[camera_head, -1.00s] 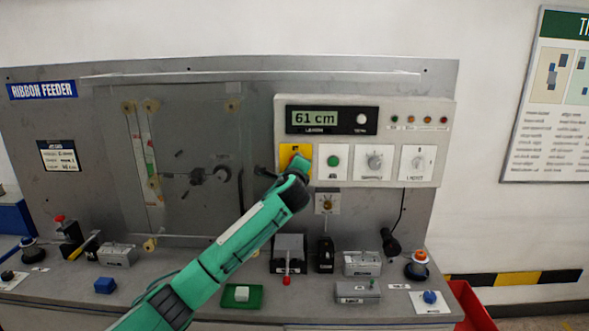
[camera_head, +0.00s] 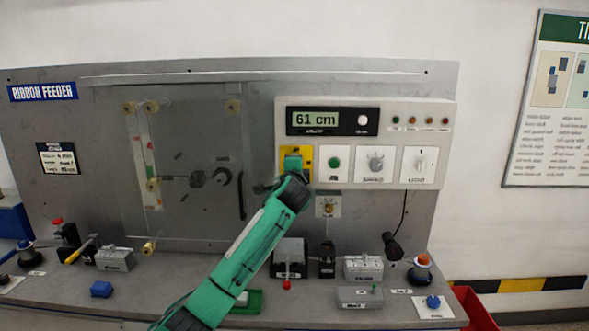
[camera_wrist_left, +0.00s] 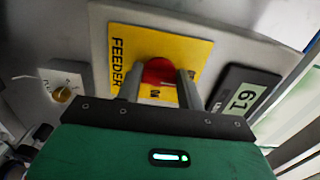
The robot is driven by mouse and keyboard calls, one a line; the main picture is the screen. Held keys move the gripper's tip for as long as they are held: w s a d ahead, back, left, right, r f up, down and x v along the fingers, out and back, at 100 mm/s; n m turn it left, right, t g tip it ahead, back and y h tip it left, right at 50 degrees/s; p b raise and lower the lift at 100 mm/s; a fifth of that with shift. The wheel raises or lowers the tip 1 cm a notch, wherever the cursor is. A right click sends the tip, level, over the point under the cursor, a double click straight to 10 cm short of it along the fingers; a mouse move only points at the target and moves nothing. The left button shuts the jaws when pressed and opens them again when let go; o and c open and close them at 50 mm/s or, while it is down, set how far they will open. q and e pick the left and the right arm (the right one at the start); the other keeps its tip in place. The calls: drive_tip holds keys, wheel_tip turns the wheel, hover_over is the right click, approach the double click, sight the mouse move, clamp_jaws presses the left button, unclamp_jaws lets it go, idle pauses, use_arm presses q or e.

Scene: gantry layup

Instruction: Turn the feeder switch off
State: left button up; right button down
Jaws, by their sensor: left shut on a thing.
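The feeder switch is a red knob (camera_wrist_left: 158,71) on a yellow plate marked FEEDER (camera_wrist_left: 196,52) in the left wrist view. In the head view the yellow plate (camera_head: 283,165) is on the light control panel, and the knob is hidden behind my gripper. My left gripper (camera_head: 293,160) is at the plate. In the left wrist view its two fingers (camera_wrist_left: 160,84) stand on either side of the red knob and are shut on it. The knob's exact setting is hard to read. My right gripper is not in view.
The control panel (camera_head: 385,112) has a display reading 61 cm, a green button (camera_head: 334,163) and two more knobs right of the switch. A small plate with a brass knob (camera_head: 327,205) is just below. Boxes and buttons line the bench (camera_head: 190,270).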

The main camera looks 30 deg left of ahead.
use_arm(q)
drive_tip(key=shift+f, duration=0.1)
drive_tip(key=o, duration=1)
drive_tip(key=shift+s, duration=0.1)
drive_tip(key=b+v, duration=0.3)
drive_tip(key=v, duration=1)
drive_tip(key=shift+s+b, duration=0.3)
drive_tip(key=shift+b, duration=0.05)
drive_tip(key=shift+d, duration=0.15)
